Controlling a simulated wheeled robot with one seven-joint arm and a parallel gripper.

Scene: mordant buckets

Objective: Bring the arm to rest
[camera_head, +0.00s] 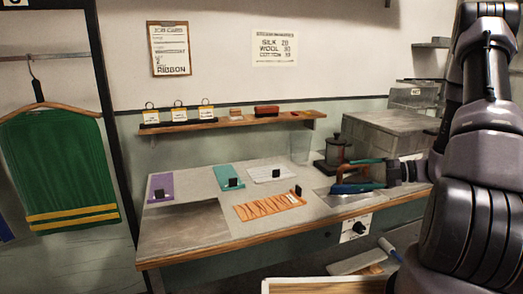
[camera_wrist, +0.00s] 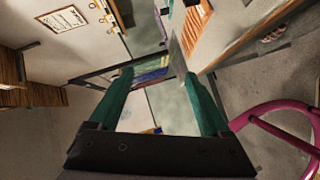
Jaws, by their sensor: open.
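My gripper (camera_head: 343,175) reaches in from the right in the camera_head view, over the right part of the worktop (camera_head: 185,235). Its two blue-green fingers are spread apart. In the wrist view my gripper (camera_wrist: 160,82) is open, with only the distant room showing between the fingers and nothing held. My arm is extended along the right side of the camera_head view and hides part of the counter there.
Purple (camera_head: 161,187), teal (camera_head: 228,176), white and orange (camera_head: 268,205) cloths lie on the worktop. A dark pot (camera_head: 338,150) stands behind my gripper. A wall shelf (camera_head: 225,122) holds small tags. A green cloth (camera_head: 60,165) hangs left. A pink loop (camera_wrist: 285,110) shows in the wrist view.

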